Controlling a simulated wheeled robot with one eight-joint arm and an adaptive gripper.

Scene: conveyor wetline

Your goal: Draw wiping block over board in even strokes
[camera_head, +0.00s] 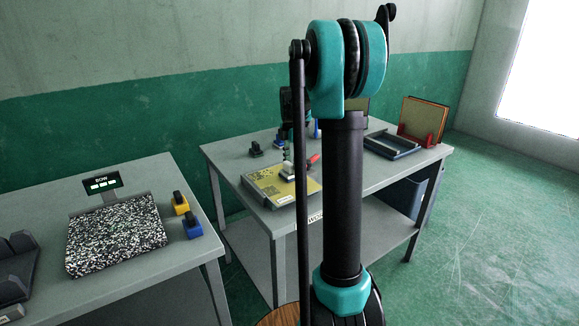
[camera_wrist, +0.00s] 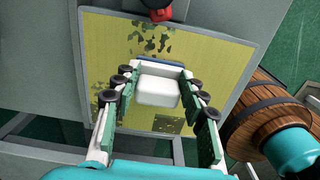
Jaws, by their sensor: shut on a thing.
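The board (camera_wrist: 215,48) is a yellow-green plate in a grey frame, with dark blotchy patches at its upper middle and left and a darker square low on the right. It also shows in the head view (camera_head: 267,188), flat on the middle table. The wiping block (camera_wrist: 158,92) is white, with a blue strip along its far edge. My gripper (camera_wrist: 158,76) is shut on it, one finger on each side, over the middle of the board. Whether the block touches the board cannot be told. In the head view my arm partly hides the board.
A red-handled clamp (camera_head: 314,160) stands at the board's far edge. Behind are a dark tray frame (camera_head: 391,145) and panels in a red rack (camera_head: 424,122). A speckled plate (camera_head: 116,236) and blue and yellow blocks lie on the left table. A blue bin (camera_head: 402,196) sits below.

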